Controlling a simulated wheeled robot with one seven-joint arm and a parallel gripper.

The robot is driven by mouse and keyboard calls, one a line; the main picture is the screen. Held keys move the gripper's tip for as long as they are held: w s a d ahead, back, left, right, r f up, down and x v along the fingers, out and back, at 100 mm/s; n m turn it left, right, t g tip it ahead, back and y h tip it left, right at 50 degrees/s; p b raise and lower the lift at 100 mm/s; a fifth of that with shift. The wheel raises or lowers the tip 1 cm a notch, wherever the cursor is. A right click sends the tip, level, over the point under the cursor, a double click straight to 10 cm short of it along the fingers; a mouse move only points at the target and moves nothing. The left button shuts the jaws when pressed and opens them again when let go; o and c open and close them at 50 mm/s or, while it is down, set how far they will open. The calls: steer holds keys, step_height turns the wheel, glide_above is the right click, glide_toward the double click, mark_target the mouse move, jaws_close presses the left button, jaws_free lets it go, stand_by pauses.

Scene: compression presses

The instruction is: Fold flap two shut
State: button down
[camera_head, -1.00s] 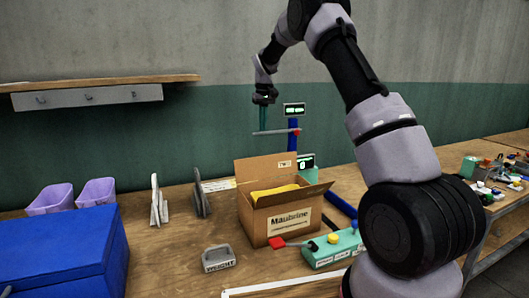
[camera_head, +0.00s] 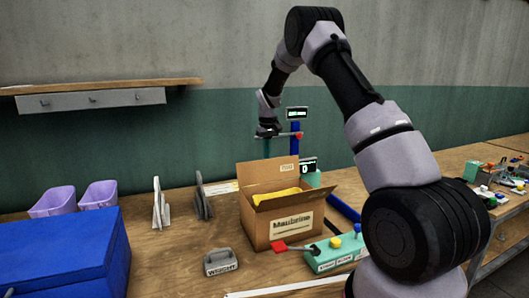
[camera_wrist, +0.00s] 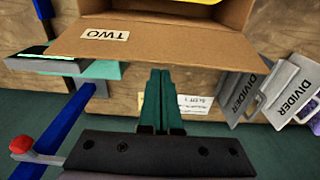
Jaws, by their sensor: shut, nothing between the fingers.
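The cardboard box (camera_head: 257,223), marked "Maubrine", stands open on the bench with something yellow (camera_head: 284,195) inside. Flap two (camera_head: 264,174) stands up at the box's back edge, tilted back. Its "TWO" label (camera_wrist: 106,34) reads upside down in the wrist view. Another flap (camera_head: 312,194) sticks out at the right side. My gripper (camera_head: 267,150) is behind flap two, pointing down, its lower end near the flap's top edge. In the wrist view its green fingers (camera_wrist: 161,76) are together and empty, close to the flap's outer side; whether they touch is unclear.
A blue post with a display (camera_head: 297,114) and red knob stands just right of my gripper. Grey dividers (camera_head: 203,198) stand left of the box. A grey weight (camera_head: 220,262) and a green button box (camera_head: 334,252) lie in front. A blue bin (camera_head: 65,250) fills the left.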

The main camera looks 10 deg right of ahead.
steer(key=shift+s+r, duration=0.15)
steer(key=shift+s, duration=0.2)
steer(key=shift+r, duration=0.1)
steer(key=shift+s+d+t, duration=0.1)
steer(key=shift+s+t, duration=0.3)
